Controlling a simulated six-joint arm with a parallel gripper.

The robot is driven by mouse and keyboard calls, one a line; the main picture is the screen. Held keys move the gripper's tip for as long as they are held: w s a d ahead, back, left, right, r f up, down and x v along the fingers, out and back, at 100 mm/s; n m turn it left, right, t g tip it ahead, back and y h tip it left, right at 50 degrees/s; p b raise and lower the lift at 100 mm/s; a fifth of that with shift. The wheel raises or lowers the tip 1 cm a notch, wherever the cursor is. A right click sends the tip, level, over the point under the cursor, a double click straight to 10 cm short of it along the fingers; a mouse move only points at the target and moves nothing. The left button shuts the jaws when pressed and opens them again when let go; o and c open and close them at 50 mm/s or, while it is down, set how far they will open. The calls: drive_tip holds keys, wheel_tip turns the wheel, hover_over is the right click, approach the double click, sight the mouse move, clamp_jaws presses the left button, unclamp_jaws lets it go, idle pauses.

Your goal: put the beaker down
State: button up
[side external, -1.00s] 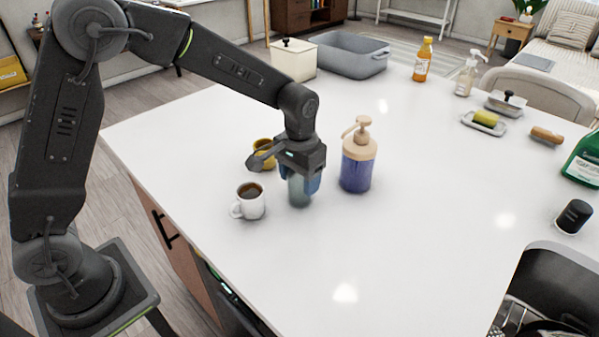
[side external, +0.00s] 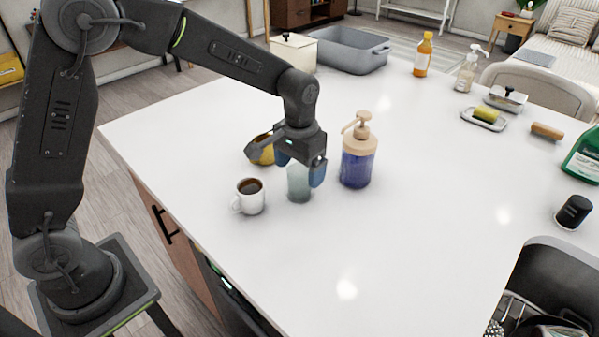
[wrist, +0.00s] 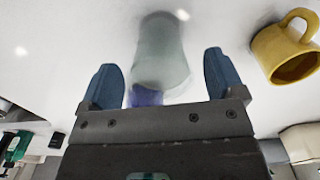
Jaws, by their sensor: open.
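The beaker (side external: 299,184) is a pale grey-green translucent cup standing upright on the white countertop. My gripper (side external: 300,172) is above it, with its blue fingers open around the beaker's upper part. In the wrist view the beaker (wrist: 162,52) shows between the two spread fingers (wrist: 164,78), with a visible gap on each side. Part of its rim is hidden by my gripper in the side view.
A white mug of dark coffee (side external: 249,196) stands close to the left. A yellow mug (side external: 263,150) is just behind my gripper. A blue pump bottle (side external: 357,160) stands close to the right. The counter in front (side external: 330,255) is clear.

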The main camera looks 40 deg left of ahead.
wheel_tip(320, 180, up, 10)
drive_tip(key=s+a+r+t, duration=0.1)
drive_tip(key=s+a+r, duration=0.1)
drive_tip(key=s, duration=0.4)
drive_tip(key=s+a+r+t, duration=0.2)
drive_tip(key=s+r, duration=0.1)
drive_tip(key=s, duration=0.3)
drive_tip(key=shift+s+r, duration=0.35)
drive_tip(key=shift+r, duration=0.05)
drive_tip(key=s+f+t, duration=0.1)
drive_tip(key=s, duration=0.2)
drive_tip(key=s+a, duration=0.1)
drive_tip(key=s, duration=0.2)
drive_tip(key=s+f+t, duration=0.1)
drive_tip(key=s, duration=0.2)
drive_tip(key=shift+s+a+f+t, duration=0.25)
drive_tip(key=shift+a+f+t, duration=0.05)
drive_tip(key=shift+o, duration=0.3)
drive_tip(key=shift+s+f, duration=0.2)
drive_tip(key=shift+s, duration=0.05)
